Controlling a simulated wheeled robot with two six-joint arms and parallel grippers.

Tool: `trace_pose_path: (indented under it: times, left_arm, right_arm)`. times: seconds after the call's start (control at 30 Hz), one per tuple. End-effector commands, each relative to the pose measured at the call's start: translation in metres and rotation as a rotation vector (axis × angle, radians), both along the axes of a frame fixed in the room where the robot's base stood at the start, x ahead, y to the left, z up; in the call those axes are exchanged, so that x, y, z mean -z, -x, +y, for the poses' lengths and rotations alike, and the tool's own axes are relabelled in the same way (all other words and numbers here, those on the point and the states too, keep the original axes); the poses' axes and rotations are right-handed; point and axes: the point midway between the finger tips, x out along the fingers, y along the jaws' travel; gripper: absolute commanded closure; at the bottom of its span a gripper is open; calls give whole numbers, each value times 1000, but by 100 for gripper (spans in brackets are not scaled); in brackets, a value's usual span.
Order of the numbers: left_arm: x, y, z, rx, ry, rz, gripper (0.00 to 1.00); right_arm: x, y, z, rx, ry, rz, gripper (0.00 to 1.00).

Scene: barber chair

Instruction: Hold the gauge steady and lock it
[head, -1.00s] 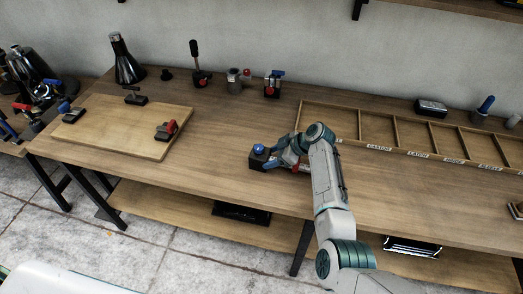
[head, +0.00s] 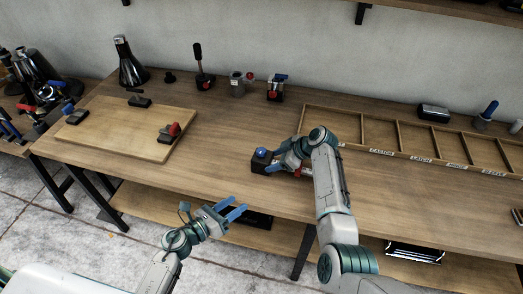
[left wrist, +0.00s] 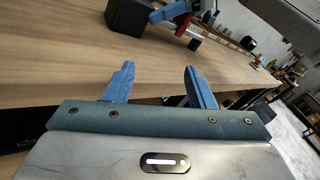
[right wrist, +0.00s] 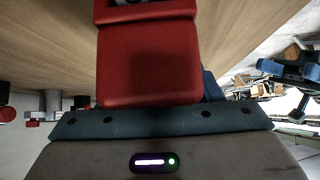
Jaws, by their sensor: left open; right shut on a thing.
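The black block (left wrist: 130,15) also shows in the left wrist view. My right gripper (head: 283,160) is at the block's right side, shut on the red part (right wrist: 150,60), which fills the right wrist view. My left gripper (head: 232,210) is open and empty, in front of the bench edge, below and left of the gauge.
A wooden board (head: 125,127) with small clamps lies at the left of the bench. A lever tool (head: 204,78) and other small fixtures stand along the back. A labelled divided tray (head: 400,155) is at the right. Bare bench lies between board and gauge.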

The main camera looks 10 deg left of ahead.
Motion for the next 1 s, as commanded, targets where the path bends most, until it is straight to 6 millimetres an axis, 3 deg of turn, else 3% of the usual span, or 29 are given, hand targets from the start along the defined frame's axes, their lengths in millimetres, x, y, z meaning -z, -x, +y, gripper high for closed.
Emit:
trace_pose_path:
  times: [0.03, 0.2, 0.4, 0.57, 1.0]
  left_arm:
    - [-8, -20, 3, -19, -44, -47, 50]
    - [-31, -61, 8, -54, -197, -184, 50]
    - [-49, -88, 12, -83, -307, -280, 50]
    - [-51, -103, 6, -89, -320, -292, 50]
    - [-51, -174, -36, -87, -318, -289, 50]
  right_arm:
    - [-1, 0, 0, 0, -2, -2, 85]
    - [-1, -1, 0, 0, -2, -2, 85]
    - [-1, 0, 0, 0, -2, -2, 85]
    - [-1, 0, 0, 0, -2, -2, 85]
    - [-1, 0, 0, 0, -2, -2, 85]
